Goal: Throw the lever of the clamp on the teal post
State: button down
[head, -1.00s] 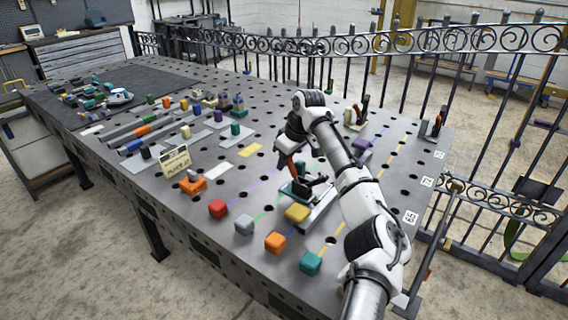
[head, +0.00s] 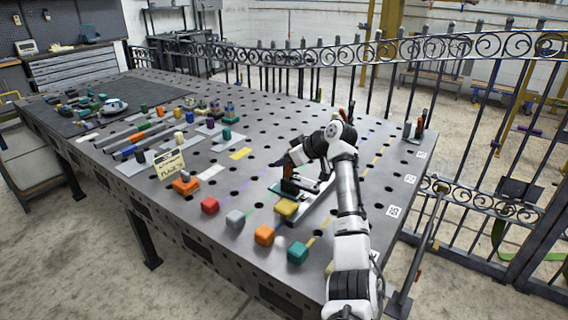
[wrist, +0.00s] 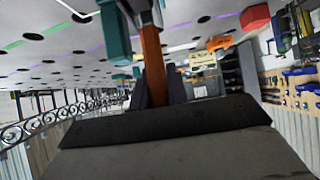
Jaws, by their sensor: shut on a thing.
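The held clamp (head: 291,187) stands on the table with a dark body and teal parts low on it. In the wrist view its orange lever handle (wrist: 153,62) runs between the dark fingers of my gripper (wrist: 153,92). A teal upright part (wrist: 115,32) shows beside the handle. The fingers and wrist hide part of the lever in the head view.
Red (head: 209,205), grey (head: 235,218), orange (head: 264,235) and teal (head: 298,252) blocks line the table's front edge. A yellow block (head: 286,207) stands close to the clamp. Another clamp (head: 420,125) stands at the right. An ornate iron fence (head: 400,50) runs behind the table.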

jog(key=shift+f, duration=0.1)
dwell(0.3)
jog(key=c, duration=1.4)
grip_release()
jog(key=shift+o, duration=0.2)
jog(key=b+v, duration=0.3)
jog(key=v, duration=1.1)
jog(key=shift+c, duration=0.2)
